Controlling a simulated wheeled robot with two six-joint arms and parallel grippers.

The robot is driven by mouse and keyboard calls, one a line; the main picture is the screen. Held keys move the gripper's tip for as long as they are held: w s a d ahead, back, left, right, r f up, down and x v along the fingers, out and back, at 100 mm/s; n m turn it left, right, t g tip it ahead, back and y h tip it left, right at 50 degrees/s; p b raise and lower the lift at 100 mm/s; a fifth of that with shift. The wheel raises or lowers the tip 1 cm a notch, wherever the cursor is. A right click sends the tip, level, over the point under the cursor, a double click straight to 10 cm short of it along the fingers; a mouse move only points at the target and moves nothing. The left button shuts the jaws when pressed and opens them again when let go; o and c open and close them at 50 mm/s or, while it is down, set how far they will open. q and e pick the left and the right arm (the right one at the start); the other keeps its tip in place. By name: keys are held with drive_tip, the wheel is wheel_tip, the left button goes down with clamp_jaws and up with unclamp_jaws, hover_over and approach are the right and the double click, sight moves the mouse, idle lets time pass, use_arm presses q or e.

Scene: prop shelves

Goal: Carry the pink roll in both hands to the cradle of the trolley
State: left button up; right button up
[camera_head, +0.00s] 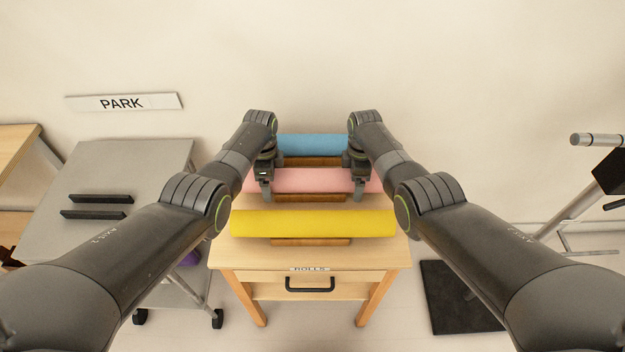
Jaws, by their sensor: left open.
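The pink roll (312,181) lies across the wooden table, between a blue roll (312,145) behind and a yellow roll (312,223) in front. My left gripper (265,185) is open at the pink roll's left part. My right gripper (358,184) is at its right part; its jaw opening does not show clearly. Both grippers point down, and I cannot tell whether they touch the roll. The grey trolley (140,160) stands to the left, with two black bars (98,206) on its top that look like the cradle. The bars hold nothing.
A PARK sign (122,102) is on the wall above the trolley. Another wooden table (14,145) is at the far left. A black-based stand (455,300) and metal bars are at the right.

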use_arm(q)
drive_tip(key=shift+f, duration=0.35)
use_arm(e)
drive_tip(key=shift+f, duration=0.35)
use_arm(q)
drive_tip(key=c, duration=1.5)
use_arm(e)
drive_tip(key=c, duration=1.5)
use_arm(q)
drive_tip(key=shift+o, duration=0.2)
drive_tip(key=shift+r, duration=0.1)
use_arm(e)
drive_tip(key=shift+o, duration=0.2)
drive_tip(key=shift+r, duration=0.1)
